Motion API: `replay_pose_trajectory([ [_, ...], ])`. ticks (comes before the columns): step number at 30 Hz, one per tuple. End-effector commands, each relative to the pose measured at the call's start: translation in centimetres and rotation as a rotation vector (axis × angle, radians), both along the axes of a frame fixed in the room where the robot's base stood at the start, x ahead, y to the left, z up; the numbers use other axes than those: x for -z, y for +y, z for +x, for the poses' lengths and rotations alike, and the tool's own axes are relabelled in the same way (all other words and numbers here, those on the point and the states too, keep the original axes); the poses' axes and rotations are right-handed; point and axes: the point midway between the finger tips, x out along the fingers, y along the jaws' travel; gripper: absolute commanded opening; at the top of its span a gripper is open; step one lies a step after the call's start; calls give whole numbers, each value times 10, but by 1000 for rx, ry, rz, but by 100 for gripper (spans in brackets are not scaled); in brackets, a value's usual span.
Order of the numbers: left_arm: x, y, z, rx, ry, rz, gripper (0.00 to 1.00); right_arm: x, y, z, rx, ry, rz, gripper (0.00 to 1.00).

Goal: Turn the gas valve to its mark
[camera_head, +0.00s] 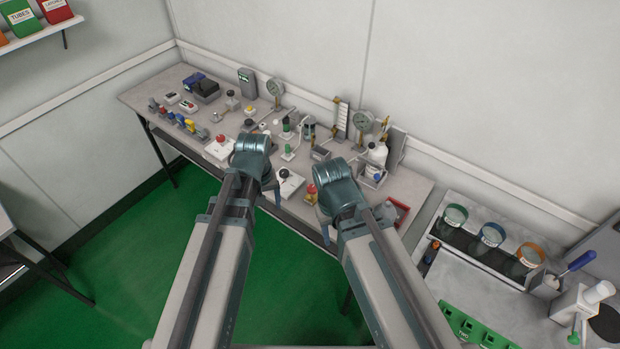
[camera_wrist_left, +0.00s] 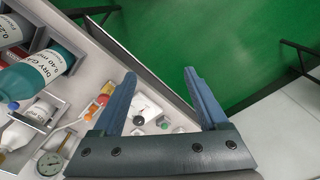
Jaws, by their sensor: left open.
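My left gripper (camera_head: 270,183) hangs over the front part of the bench. In the left wrist view the left gripper (camera_wrist_left: 160,85) shows two blue-grey fingers spread apart with nothing between them. A white plate with a black lever (camera_head: 289,183) lies just right of the left gripper; it looks like the valve, but I cannot be sure. In the left wrist view a white dial plate with a dark pointer and a small red mark (camera_wrist_left: 144,107) shows beyond and between the fingers. My right gripper (camera_head: 340,197) is over the bench's right part, its jaws mostly hidden.
The bench (camera_head: 150,97) holds several small testers, gauges (camera_head: 362,121) along the back and a red-knobbed box (camera_head: 219,146). A white bottle (camera_head: 378,154) stands at right. Another table with coloured ring-topped jars (camera_head: 491,236) is farther right. The green floor is open in front.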

Motion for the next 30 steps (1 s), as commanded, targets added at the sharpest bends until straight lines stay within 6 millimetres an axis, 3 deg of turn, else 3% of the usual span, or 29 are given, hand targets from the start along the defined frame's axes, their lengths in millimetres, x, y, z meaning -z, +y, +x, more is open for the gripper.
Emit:
replay_pose_trajectory([
  [8,-11,-15,56,-372,-1,-27,76,-11,0,0,0,0,0,50],
  [18,-12,-86,141,-1074,22,-41,76,-12,0,0,0,0,0,50],
  [24,-12,-118,166,-1358,28,-39,76,-12,0,0,0,0,0,50],
  [30,-12,-128,173,-1463,29,-37,76,-12,0,0,0,0,0,50],
])
